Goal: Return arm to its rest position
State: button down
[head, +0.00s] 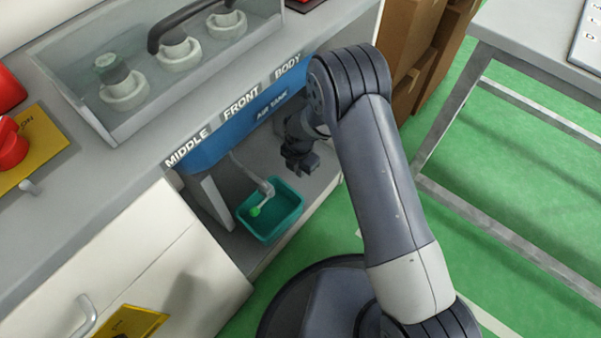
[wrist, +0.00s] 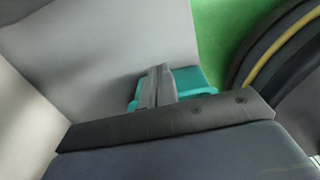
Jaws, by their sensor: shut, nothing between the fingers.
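My arm (head: 380,180) is bent, with its elbow high near the bench edge in the head view. My gripper (head: 301,166) hangs inside the open bay under the bench, in front of the blue air tank. In the wrist view the two fingers of my gripper (wrist: 157,86) are together with nothing between them. A teal tray (head: 290,224) sits on the bay floor, lower left of the gripper and apart from it in the head view. A white nozzle with a green tip is over the tray. The tray also shows behind the fingers in the wrist view (wrist: 190,78).
The blue air tank (head: 262,112) lies under the bench top (head: 100,160). A white cabinet door (head: 130,255) stands at lower left. Brown boxes (head: 415,45) stand behind my arm, and a grey metal table (head: 530,45) is at right. Green floor between them is clear.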

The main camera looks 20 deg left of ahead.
notch_tip(320, 180, up, 7)
jog(key=p, duration=0.2)
jog(key=shift+f, duration=0.15)
